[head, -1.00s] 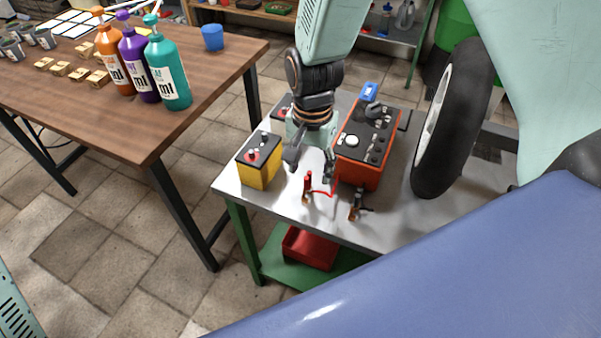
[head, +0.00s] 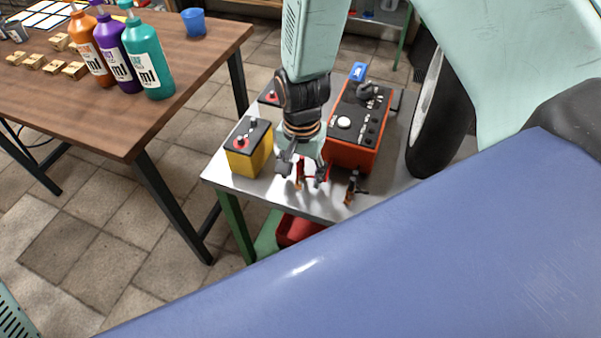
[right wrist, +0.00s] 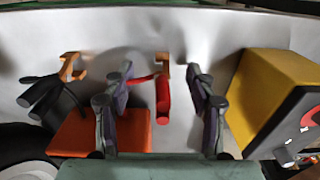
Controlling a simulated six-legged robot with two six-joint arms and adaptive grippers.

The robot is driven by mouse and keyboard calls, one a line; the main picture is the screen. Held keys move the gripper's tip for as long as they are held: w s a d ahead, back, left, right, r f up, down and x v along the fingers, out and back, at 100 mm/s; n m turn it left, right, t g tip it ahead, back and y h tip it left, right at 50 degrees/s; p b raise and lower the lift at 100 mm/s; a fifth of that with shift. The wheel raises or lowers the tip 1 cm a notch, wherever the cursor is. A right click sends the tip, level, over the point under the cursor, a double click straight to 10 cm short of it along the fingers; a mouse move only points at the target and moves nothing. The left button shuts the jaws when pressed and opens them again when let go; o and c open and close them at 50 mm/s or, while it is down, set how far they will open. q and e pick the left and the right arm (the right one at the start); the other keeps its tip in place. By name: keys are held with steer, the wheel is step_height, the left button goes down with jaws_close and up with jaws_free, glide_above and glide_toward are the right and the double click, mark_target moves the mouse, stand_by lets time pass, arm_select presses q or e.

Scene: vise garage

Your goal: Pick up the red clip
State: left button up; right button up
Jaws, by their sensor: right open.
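The red clip (head: 299,173) is at the front of the metal bench top, with a copper-coloured jaw and a red cable. My right gripper (head: 302,174) is above it, pointing down, with open fingers on either side of the clip in the picture. In the right wrist view the red clip (right wrist: 163,98) shows between the two open fingers (right wrist: 160,75), with a gap on both sides. Whether the fingertips are down at clip height is hard to tell. My left gripper is not in view.
A black clip (head: 352,188) lies right of the red one. The orange charger (head: 352,152) stands behind it, and a yellow battery (head: 250,158) at left. A wheel (head: 440,120) stands at right. A wooden table (head: 150,125) with bottles is further left.

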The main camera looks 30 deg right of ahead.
steer(key=shift+w+f, duration=0.15)
steer(key=shift+f, duration=0.2)
steer(key=shift+a+r, duration=0.1)
steer(key=shift+r, duration=0.05)
steer(key=shift+c, duration=0.2)
steer(key=shift+s+r, duration=0.15)
steer(key=shift+s, duration=0.05)
steer(key=c, duration=0.3)
steer(key=shift+w+f, duration=0.2)
steer(key=shift+w, duration=0.05)
steer(key=c, duration=0.4)
steer(key=shift+s+r, duration=0.15)
steer(key=shift+s, duration=0.05)
jaws_close()
steer(key=shift+w, duration=0.1)
